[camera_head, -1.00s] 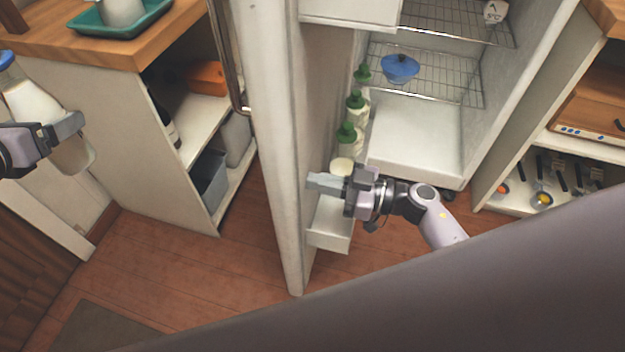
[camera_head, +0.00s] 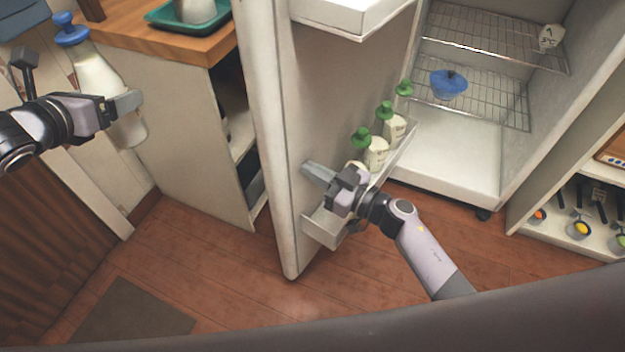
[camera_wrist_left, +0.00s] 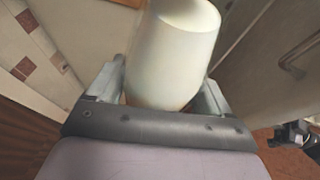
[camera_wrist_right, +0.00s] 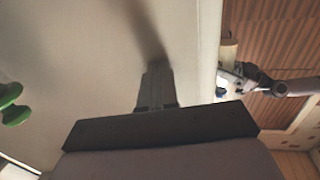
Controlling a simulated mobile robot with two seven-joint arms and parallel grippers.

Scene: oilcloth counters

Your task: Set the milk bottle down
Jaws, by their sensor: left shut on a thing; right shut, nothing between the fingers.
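The milk bottle (camera_head: 98,75) is white with a blue cap and shows at the left of the head view. My left gripper (camera_head: 125,108) is shut around its lower body and holds it in the air, slightly tilted. In the left wrist view the bottle (camera_wrist_left: 172,50) sits between the two fingers. My right gripper (camera_head: 318,174) is shut and empty, close to the inner face of the open fridge door (camera_head: 340,90). In the right wrist view its closed fingers (camera_wrist_right: 155,85) point at that pale panel; I cannot tell whether they touch it.
Several green-capped bottles (camera_head: 376,152) stand in the door's lower shelf. The open fridge holds a blue lidded bowl (camera_head: 448,84) on a wire rack. A wooden counter (camera_head: 150,40) with a green tray (camera_head: 160,17) is at the upper left.

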